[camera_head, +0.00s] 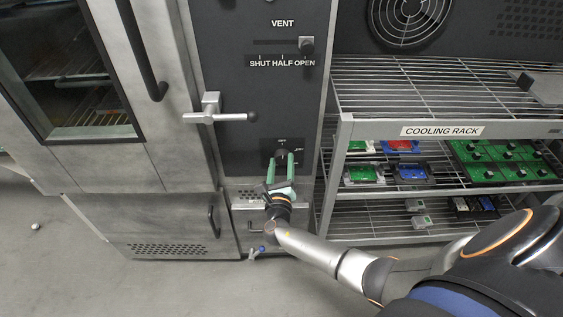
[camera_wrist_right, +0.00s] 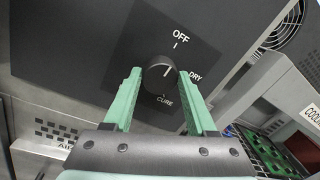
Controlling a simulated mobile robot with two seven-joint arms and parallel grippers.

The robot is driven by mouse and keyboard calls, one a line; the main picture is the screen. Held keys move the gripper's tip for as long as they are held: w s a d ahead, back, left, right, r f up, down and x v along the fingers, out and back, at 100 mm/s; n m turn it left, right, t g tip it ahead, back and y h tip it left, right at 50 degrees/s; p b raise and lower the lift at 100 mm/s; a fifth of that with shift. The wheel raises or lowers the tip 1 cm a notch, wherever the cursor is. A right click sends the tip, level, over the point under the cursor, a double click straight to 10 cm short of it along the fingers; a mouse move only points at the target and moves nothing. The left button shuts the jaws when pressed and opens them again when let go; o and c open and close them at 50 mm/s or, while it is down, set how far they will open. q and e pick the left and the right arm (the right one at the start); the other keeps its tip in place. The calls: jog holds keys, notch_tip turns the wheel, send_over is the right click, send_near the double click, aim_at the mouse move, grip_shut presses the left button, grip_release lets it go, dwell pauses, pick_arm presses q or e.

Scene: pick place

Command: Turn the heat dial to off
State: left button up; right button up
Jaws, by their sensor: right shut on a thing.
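The heat dial (camera_wrist_right: 159,76) is a round black knob on a dark panel, with OFF printed above it, DRY to its right and CURE below. A short white line on the knob points up and right, between OFF and DRY. In the head view the dial (camera_head: 281,152) sits low on the oven's control panel. My right gripper (camera_wrist_right: 160,80) has its green fingers on either side of the knob and is shut on it; it also shows in the head view (camera_head: 281,166). My left gripper is not in view.
Above the dial are a lever handle (camera_head: 218,116) and a vent slider (camera_head: 306,45). The oven door (camera_head: 165,130) is at left. A wire cooling rack (camera_head: 440,103) with colored boards stands close at right. A vent grille (camera_wrist_right: 58,131) lies below the dial.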

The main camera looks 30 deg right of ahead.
jog(key=shift+d+r+n, duration=0.1)
jog(key=shift+n, duration=0.2)
jog(key=o, duration=1.4)
jog(key=p+v, duration=0.1)
jog(key=v, duration=1.1)
jog(key=shift+s+a, duration=0.2)
